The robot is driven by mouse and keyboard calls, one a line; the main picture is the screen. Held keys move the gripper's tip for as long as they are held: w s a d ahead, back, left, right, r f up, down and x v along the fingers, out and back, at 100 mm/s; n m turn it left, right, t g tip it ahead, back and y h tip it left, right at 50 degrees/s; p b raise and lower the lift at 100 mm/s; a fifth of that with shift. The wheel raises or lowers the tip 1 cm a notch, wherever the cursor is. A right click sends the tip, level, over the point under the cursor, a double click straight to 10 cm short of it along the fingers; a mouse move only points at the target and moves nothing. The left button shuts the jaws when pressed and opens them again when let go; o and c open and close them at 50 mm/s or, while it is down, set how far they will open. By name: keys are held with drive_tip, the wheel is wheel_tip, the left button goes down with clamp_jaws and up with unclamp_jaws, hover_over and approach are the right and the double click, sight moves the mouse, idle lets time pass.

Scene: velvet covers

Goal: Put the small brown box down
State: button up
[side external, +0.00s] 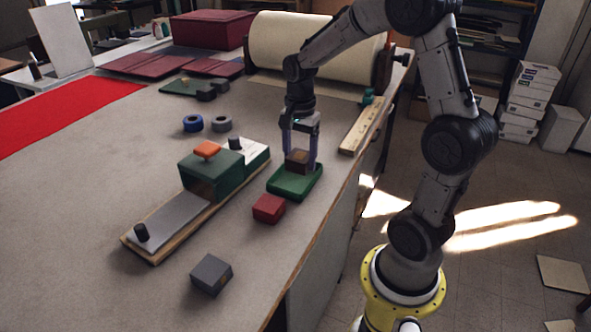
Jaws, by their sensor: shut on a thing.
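The small brown box (298,162) is between the fingers of my gripper (300,158), which is shut on it. My gripper points straight down over a green tray (283,192) near the right edge of the table. The box is at or just above the tray; I cannot tell whether its underside touches it. The fingers partly hide the sides of the box.
A red box (269,208) sits just in front of the tray, and a dark grey box (211,274) stands nearer the front. A green block with an orange knob (207,150) is on a long board to the left. A wooden ruler (361,127) lies behind right.

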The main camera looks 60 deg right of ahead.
sight(296, 181)
drive_tip(key=shift+w+d+f, duration=0.2)
drive_tip(key=shift+w+f, duration=0.25)
drive_tip(key=shift+f, duration=0.05)
drive_tip(key=shift+w+d+f, duration=0.1)
drive_tip(key=shift+w+f, duration=0.05)
drive_tip(key=shift+f, duration=0.85)
drive_tip(key=shift+w+d+f, duration=0.1)
drive_tip(key=shift+w+f, duration=0.05)
drive_tip(key=shift+f, duration=0.8)
drive_tip(key=shift+f, duration=0.15)
drive_tip(key=o, duration=1.2)
